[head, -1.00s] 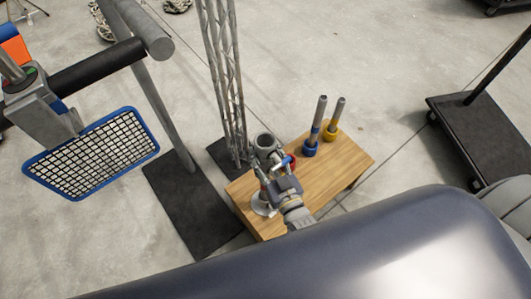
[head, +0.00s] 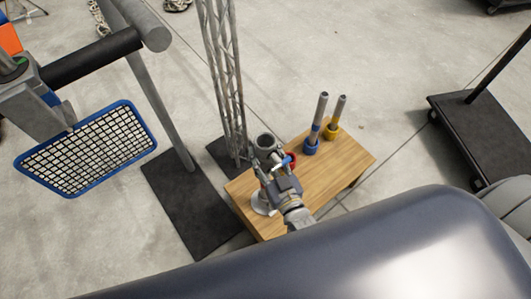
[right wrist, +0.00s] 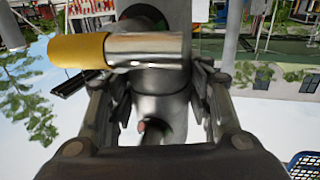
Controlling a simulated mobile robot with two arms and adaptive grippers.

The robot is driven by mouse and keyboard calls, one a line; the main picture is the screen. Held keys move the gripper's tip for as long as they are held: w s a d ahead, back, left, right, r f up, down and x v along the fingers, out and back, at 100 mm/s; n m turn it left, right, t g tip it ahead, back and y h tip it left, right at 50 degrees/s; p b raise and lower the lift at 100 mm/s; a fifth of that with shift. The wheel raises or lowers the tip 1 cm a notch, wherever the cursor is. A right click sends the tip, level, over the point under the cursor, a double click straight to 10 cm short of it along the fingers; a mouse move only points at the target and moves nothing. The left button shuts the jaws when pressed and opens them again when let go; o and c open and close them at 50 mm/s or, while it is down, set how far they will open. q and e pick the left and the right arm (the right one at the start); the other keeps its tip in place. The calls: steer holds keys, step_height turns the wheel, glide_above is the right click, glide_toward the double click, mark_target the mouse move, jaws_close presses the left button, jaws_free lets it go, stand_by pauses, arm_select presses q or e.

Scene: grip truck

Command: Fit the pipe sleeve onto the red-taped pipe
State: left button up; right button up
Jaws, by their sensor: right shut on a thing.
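A wide grey open-topped cylinder, the pipe sleeve (head: 265,142), is at the fingers of my right gripper (head: 273,164). In the right wrist view the gripper (right wrist: 159,105) is shut around dark grey metal, with a shiny horizontal tube (right wrist: 146,47) with a yellow end in front. A red ring (head: 291,158) shows on the table just right of the gripper. It is partly hidden, and no red-taped pipe can be made out clearly. Whether the sleeve touches a pipe cannot be told.
The wooden table (head: 335,165) also holds a blue-based pipe (head: 318,120), a yellow-based pipe (head: 337,112) and a white disc (head: 261,203). A lattice tower (head: 222,85) and a post on a dark plate (head: 185,205) stand left.

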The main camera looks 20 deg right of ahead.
steer(key=shift+f, duration=0.2)
steer(key=o, duration=1.5)
steer(key=shift+o, duration=0.7)
steer(key=shift+f, duration=0.2)
steer(key=shift+s, duration=0.15)
steer(key=s+d, duration=0.1)
steer(key=s, duration=1)
steer(key=shift+s+r, duration=0.15)
steer(key=shift+s, duration=0.2)
